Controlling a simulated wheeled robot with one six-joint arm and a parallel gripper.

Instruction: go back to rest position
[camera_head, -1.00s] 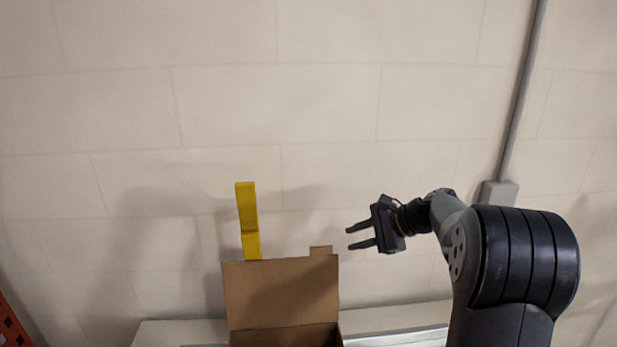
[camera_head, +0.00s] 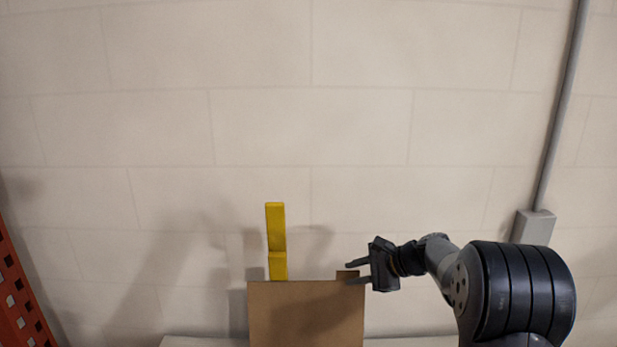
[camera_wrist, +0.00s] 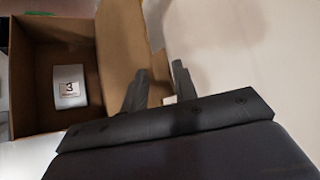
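My gripper (camera_head: 357,273) points left in the head view, with its two fingers apart and nothing between them. Its fingertips show close to the top right of the cardboard box's raised flap (camera_head: 300,318); I cannot tell whether they touch. In the wrist view my gripper (camera_wrist: 158,82) also shows two separated, empty fingers. The open cardboard box (camera_wrist: 95,62) is to their left there. A white item labelled "3" (camera_wrist: 69,87) lies inside it.
A yellow upright piece (camera_head: 276,240) stands behind the box flap. An orange perforated rack (camera_head: 18,300) is at the far left. A grey conduit box (camera_head: 533,227) is on the wall at right. A pale surface (camera_head: 200,341) lies below.

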